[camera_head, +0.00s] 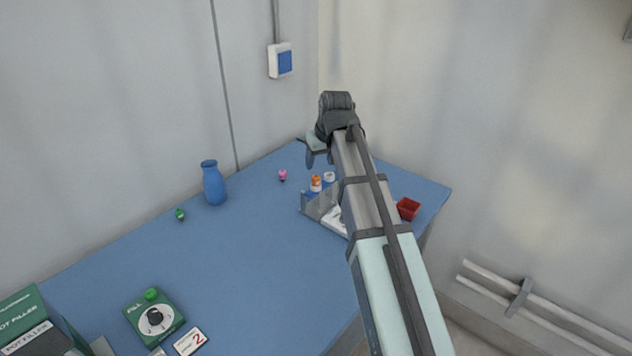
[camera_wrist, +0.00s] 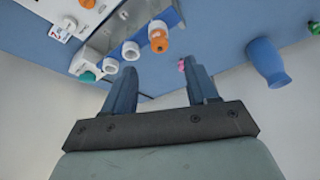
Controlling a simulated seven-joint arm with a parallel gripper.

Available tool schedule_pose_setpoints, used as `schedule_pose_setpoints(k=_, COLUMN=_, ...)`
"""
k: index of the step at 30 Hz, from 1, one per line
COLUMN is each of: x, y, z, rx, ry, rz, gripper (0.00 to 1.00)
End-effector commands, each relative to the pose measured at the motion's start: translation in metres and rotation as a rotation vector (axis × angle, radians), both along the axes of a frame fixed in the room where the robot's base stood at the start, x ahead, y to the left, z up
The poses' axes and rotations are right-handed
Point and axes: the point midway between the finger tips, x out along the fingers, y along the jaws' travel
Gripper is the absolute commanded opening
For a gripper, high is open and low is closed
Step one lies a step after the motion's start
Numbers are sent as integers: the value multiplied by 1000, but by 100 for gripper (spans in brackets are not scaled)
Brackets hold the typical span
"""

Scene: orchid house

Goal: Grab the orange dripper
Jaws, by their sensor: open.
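The orange dripper (camera_head: 316,183) stands at the grey rack (camera_head: 320,203) towards the far end of the blue table. In the wrist view the orange dripper (camera_wrist: 158,40) shows an orange end with a white collar, at the top middle, ahead of the gap between my fingers. My gripper (camera_head: 312,156) is open and empty, raised over the far part of the table. In the wrist view its fingers (camera_wrist: 159,68) are apart, with nothing between them. My arm hides part of the rack in the head view.
White-capped drippers (camera_wrist: 131,51) and a green one (camera_wrist: 88,76) line the rack beside the orange one. A pink dripper (camera_head: 283,175), blue vase (camera_head: 213,184) and green dripper (camera_head: 180,214) stand apart. A red tray (camera_head: 408,208) lies right; the green pot filler (camera_head: 154,318) is front left.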

Motion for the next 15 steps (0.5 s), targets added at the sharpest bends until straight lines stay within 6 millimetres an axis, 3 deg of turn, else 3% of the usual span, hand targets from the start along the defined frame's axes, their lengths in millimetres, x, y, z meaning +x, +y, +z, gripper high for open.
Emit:
schedule_pose_setpoints(k=6, x=8, y=3, z=-21, rx=-1, ry=1, rz=1, gripper=58)
schedule_pose_setpoints(k=15, x=11, y=4, z=-30, rx=-1, ry=-1, rz=1, gripper=58)
